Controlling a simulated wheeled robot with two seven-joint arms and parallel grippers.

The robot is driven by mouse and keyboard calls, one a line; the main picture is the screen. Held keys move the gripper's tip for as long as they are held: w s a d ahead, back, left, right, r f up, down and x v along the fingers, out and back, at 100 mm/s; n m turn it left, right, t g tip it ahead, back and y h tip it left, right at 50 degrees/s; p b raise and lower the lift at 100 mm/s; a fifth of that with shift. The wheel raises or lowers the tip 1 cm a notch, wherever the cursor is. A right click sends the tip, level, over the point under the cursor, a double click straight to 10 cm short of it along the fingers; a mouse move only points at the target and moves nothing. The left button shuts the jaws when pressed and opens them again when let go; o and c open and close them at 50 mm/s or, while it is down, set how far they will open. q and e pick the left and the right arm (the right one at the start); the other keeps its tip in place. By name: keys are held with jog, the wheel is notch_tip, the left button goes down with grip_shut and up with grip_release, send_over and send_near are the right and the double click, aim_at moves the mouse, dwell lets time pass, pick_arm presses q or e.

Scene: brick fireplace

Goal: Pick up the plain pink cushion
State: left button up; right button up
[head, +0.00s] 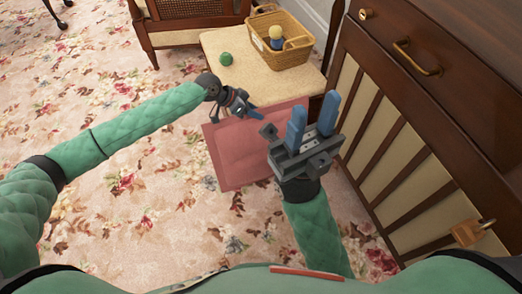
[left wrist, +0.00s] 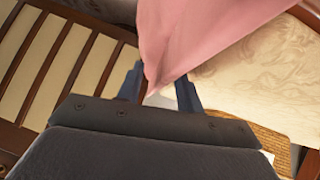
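The plain pink cushion (head: 232,155) is in the middle of the head view, in front of the cream seat, its face towards me. My left gripper (head: 254,112) is at its top edge. In the left wrist view the cushion (left wrist: 195,35) comes down to a corner between the two fingers of my left gripper (left wrist: 160,90), which look closed against it. My right gripper (head: 312,118) has its two blue fingers apart with nothing between them. It hides part of the cushion's right side; whether it touches the cushion I cannot tell.
The cream seat (head: 228,43) carries a wicker basket (head: 282,62) with a small figure-like toy (head: 276,36) inside, and a green ball (head: 226,58). A dark wooden cabinet (head: 395,110) with a padlock (head: 467,234) stands close on the right. Flowered carpet (head: 110,200) lies open at left.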

pick_arm(q)
grip_shut()
dwell(1.4)
